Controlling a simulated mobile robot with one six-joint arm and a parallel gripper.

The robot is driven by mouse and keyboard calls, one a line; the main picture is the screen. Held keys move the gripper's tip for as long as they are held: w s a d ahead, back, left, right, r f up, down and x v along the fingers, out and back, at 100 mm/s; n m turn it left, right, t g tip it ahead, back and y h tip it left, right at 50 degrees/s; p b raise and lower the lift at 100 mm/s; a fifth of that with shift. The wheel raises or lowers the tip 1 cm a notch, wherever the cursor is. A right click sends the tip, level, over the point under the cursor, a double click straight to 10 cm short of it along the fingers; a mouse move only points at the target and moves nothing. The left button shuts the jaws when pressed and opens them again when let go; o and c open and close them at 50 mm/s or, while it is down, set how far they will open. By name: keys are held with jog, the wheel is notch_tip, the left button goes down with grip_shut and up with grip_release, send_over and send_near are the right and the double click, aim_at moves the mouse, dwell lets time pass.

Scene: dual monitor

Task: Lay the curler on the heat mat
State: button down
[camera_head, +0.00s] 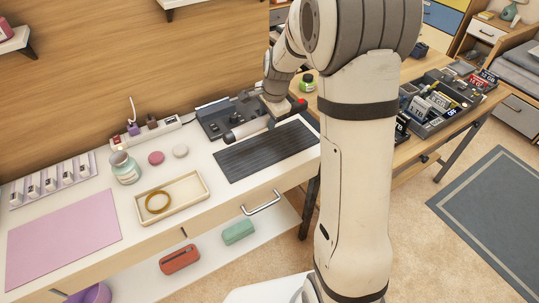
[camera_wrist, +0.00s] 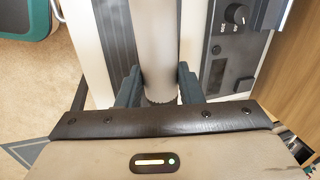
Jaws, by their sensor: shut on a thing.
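The curler (camera_head: 250,128) is a pale grey cylinder with a dark end, at the back edge of the heat mat in the head view. In the wrist view the curler (camera_wrist: 158,40) runs up between the fingers. My gripper (camera_head: 276,112) is shut on it; both dark fingers (camera_wrist: 158,88) show in the wrist view, one on each side. The heat mat (camera_head: 265,152) is a dark ribbed rectangle on the white counter. It also shows in the wrist view (camera_wrist: 117,40), left of the curler. I cannot tell how high the curler is above the counter.
A black station with a knob (camera_head: 212,122) stands behind the curler; it shows at the right in the wrist view (camera_wrist: 225,60). A wooden tray (camera_head: 185,188) with a yellow ring lies left of the mat. A jar (camera_head: 125,168) and a power strip (camera_head: 148,130) stand farther left.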

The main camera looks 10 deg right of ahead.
aim_at(266, 147)
jog(key=shift+w+f+m, duration=0.1)
jog(key=shift+m, duration=0.2)
jog(key=shift+f, duration=0.35)
notch_tip(266, 147, down, 9)
jog(key=shift+r+b, duration=0.1)
jog(key=shift+b, duration=0.4)
jog(key=shift+f, duration=0.2)
jog(key=c, duration=1.3)
grip_release()
jog(key=a+v, duration=0.1)
jog(key=v, duration=1)
jog(key=s+r+n, duration=0.2)
jog(key=s+n, duration=0.2)
jog(key=s, duration=0.4)
jog(key=s+r+n, duration=0.3)
jog(key=s+n, duration=0.2)
jog(key=s, duration=0.4)
jog(key=s+r+n+h+p, duration=0.1)
jog(key=s+r+n, duration=0.2)
jog(key=s+n, duration=0.2)
jog(key=shift+s+d+r+g, duration=0.1)
jog(key=shift+s+d+g, duration=0.05)
jog(key=shift+s, duration=0.7)
jog(key=shift+s+d+r+g, duration=0.15)
jog(key=shift+s, duration=0.65)
